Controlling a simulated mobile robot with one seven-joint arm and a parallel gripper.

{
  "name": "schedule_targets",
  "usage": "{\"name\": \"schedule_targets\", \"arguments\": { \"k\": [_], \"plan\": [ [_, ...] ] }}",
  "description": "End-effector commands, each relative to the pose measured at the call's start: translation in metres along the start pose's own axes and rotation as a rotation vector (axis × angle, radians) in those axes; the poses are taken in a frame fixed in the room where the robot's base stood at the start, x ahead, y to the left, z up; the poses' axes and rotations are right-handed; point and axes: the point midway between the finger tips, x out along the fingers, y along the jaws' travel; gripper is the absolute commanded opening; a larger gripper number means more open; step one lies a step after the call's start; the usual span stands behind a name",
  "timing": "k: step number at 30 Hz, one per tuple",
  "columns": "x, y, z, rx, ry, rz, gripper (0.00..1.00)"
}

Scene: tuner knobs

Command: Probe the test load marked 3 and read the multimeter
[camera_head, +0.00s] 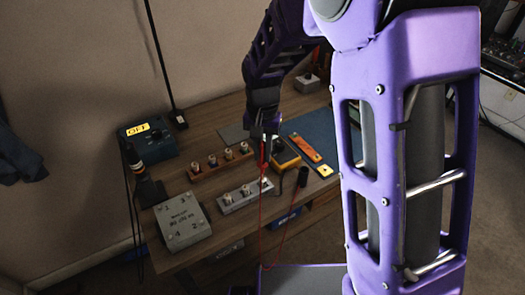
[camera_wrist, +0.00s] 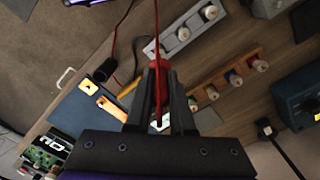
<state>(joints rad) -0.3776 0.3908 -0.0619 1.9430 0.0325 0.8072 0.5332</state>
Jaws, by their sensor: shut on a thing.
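My gripper (camera_head: 264,138) is shut on a red probe (camera_wrist: 160,76), above the table between the wooden strip and the mat. A red lead (camera_head: 262,215) hangs from the probe; in the wrist view it runs up out of frame. A yellow-edged device (camera_head: 287,161), perhaps the multimeter, lies just right of the gripper, partly hidden; its reading cannot be made out. A grey strip (camera_head: 243,196) and a wooden strip (camera_head: 218,163) carry several round terminals. They also show in the wrist view, grey (camera_wrist: 184,36) and wooden (camera_wrist: 222,78). No mark 3 is legible.
A blue box (camera_head: 150,145) with a yellow OFF label stands at the back left. A grey box (camera_head: 183,222) sits at the front left. A blue mat (camera_head: 325,137) holds an orange bar (camera_head: 306,148). A black cylinder (camera_head: 303,177) stands near the front edge.

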Motion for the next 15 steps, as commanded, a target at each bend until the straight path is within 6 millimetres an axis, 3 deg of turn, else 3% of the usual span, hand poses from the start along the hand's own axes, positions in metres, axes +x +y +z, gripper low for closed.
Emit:
{"name": "schedule_targets", "arguments": {
  "k": [10, 15],
  "plan": [
    [-0.001, 0.0, 0.001, 0.0, -0.002, 0.002, 0.0],
    [-0.011, 0.0, 0.0, 0.0, -0.001, 0.001, 0.0]
  ]
}}
